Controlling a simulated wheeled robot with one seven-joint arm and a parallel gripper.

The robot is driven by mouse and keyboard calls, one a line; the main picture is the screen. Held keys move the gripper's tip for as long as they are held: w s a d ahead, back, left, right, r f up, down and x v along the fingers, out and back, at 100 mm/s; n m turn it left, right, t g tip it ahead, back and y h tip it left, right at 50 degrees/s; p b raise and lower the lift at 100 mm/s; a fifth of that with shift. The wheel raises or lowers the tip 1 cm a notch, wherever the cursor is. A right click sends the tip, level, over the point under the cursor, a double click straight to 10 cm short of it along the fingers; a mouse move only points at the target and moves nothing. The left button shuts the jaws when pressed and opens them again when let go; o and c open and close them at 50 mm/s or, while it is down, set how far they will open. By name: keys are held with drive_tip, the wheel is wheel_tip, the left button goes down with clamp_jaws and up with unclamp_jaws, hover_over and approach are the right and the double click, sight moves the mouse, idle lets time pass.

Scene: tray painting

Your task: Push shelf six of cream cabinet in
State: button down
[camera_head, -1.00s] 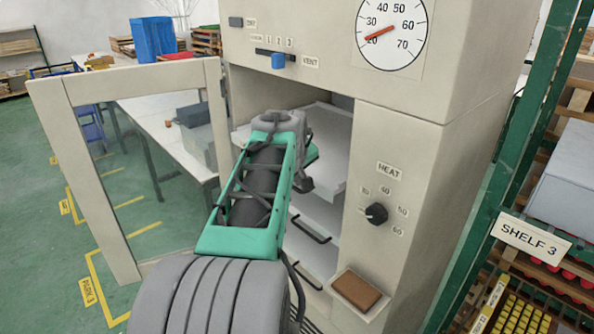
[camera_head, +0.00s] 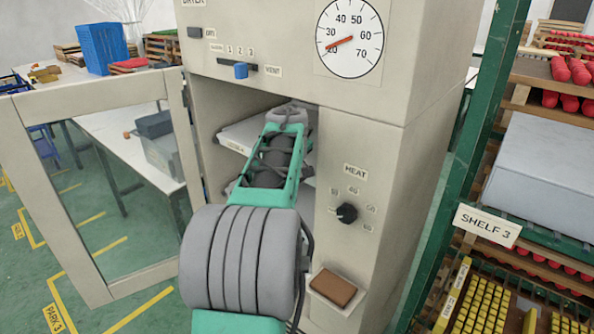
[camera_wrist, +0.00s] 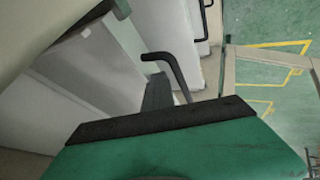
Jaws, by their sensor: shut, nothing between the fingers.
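The cream cabinet (camera_head: 410,95) stands in the middle of the head view with its framed glass door (camera_head: 95,85) swung open to the left. Inside is a pale shelf (camera_head: 245,130) with a small label on its front edge, too blurred to read. My arm reaches into the opening and hides the lower shelves and my fingertips. In the wrist view, my gripper (camera_wrist: 158,95) is shut and empty, close to a bent black handle (camera_wrist: 172,62) on a pale shelf (camera_wrist: 92,60). I cannot tell whether it touches. Which shelf is number six is not readable.
The heat knob (camera_head: 347,213) and a small ledge with a brown block (camera_head: 333,288) are on the cabinet front, right of the opening. A green rack (camera_head: 452,165) marked SHELF 3 stands close on the right. A white table (camera_head: 110,150) lies behind the open door.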

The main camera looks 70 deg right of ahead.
drive_tip(key=shift+d+r, duration=0.1)
drive_tip(key=shift+r, duration=0.25)
